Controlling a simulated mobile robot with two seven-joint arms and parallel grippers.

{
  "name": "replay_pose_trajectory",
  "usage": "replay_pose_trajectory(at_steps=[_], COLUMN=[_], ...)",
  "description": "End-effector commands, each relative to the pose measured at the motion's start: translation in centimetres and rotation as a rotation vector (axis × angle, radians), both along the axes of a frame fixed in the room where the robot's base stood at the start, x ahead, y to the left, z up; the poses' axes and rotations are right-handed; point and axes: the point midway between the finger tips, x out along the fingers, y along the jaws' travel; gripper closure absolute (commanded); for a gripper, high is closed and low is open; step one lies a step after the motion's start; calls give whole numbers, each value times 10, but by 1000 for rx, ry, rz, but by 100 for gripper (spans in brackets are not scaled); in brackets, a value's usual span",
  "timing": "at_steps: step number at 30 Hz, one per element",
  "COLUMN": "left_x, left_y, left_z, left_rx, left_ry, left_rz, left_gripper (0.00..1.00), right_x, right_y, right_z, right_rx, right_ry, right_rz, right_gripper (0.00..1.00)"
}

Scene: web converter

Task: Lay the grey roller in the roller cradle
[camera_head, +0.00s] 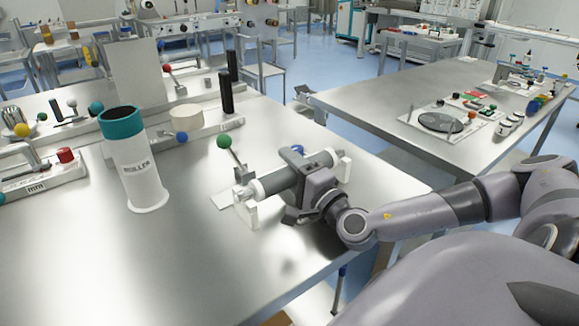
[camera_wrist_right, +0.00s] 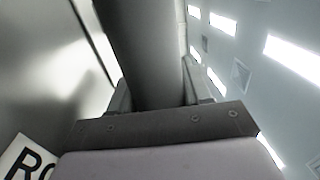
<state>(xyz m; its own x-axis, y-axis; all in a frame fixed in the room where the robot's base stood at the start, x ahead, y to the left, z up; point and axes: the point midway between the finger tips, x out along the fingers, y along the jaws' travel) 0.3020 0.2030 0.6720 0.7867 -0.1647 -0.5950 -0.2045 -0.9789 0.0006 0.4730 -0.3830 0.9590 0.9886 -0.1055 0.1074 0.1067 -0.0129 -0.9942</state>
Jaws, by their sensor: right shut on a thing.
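The grey roller (camera_head: 275,181) lies level, slanting up to the right, between the two white end supports of the roller cradle (camera_head: 246,213). Its ends are at the supports; I cannot tell whether it rests in them or hangs just above. My right gripper (camera_head: 298,166) is shut on the roller near its middle, reaching in from the right. In the right wrist view the grey roller (camera_wrist_right: 145,50) runs up and away between the two fingers (camera_wrist_right: 158,98). The far support (camera_head: 346,167) is partly hidden by my gripper. My left gripper is out of view.
A white holder labelled "ROLLER" (camera_head: 144,182) with a teal rim stands left of the cradle. A green-knobbed lever (camera_head: 224,142) is close behind the cradle. Black posts (camera_head: 226,92) and coloured knobs stand farther back. The front of the metal table (camera_head: 130,265) is clear.

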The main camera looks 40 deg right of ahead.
Motion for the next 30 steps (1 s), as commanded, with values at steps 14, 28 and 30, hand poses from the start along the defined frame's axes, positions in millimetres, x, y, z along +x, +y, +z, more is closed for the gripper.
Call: replay_pose_trajectory(at_steps=[14, 28, 30], left_x=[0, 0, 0], left_y=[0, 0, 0], left_z=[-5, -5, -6], left_rx=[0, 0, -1], left_ry=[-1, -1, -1], left_rz=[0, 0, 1], left_gripper=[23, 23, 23], right_x=[-1, -1, -1], right_y=[1, 1, 1], right_z=[-15, -18, -18], right_rx=[2, 5, 5], right_ry=[16, 24, 24], right_rz=[1, 1, 1], right_gripper=[94, 22, 22])
